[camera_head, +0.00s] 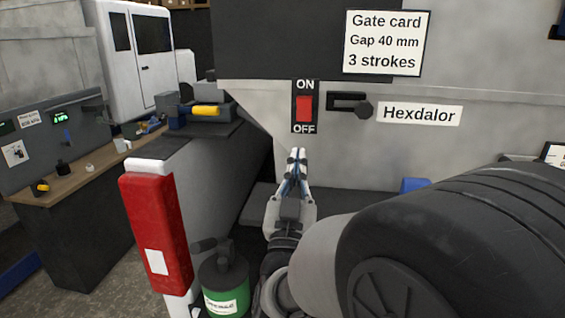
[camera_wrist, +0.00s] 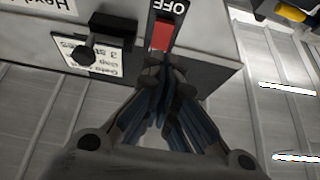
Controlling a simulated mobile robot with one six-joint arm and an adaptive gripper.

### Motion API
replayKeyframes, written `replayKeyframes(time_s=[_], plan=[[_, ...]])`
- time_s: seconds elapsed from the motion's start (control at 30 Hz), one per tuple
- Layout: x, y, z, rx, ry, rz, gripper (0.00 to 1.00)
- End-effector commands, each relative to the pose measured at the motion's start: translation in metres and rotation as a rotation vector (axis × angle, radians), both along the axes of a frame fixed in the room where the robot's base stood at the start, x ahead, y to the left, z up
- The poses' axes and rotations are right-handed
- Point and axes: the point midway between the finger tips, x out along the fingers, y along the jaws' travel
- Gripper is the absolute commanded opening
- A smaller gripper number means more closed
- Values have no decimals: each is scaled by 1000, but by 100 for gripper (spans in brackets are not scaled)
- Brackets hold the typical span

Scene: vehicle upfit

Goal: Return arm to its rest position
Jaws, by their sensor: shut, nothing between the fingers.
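My gripper (camera_head: 297,158) is shut and empty, pointing up in front of the grey machine panel, just below the red ON/OFF switch (camera_head: 304,109). In the wrist view my gripper's fingers (camera_wrist: 163,75) are closed together, with the red switch (camera_wrist: 162,36) just beyond their tips. I cannot tell whether the tips touch the panel. My arm reaches up from the bottom middle of the head view, beside the large black tyre.
A large black tyre (camera_head: 460,245) stands close at right. A red post (camera_head: 155,230) and a green canister (camera_head: 225,285) stand left of my arm. A black latch handle (camera_head: 362,108) juts from the panel. A workbench (camera_head: 75,185) is at far left.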

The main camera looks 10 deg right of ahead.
Motion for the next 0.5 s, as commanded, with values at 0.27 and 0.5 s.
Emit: replayKeyframes(time_s=[0.27, 0.5], plan=[[5, 0, -7, 29, 70, 47, 0], [4, 12, -52, 121, 399, 228, 0]])
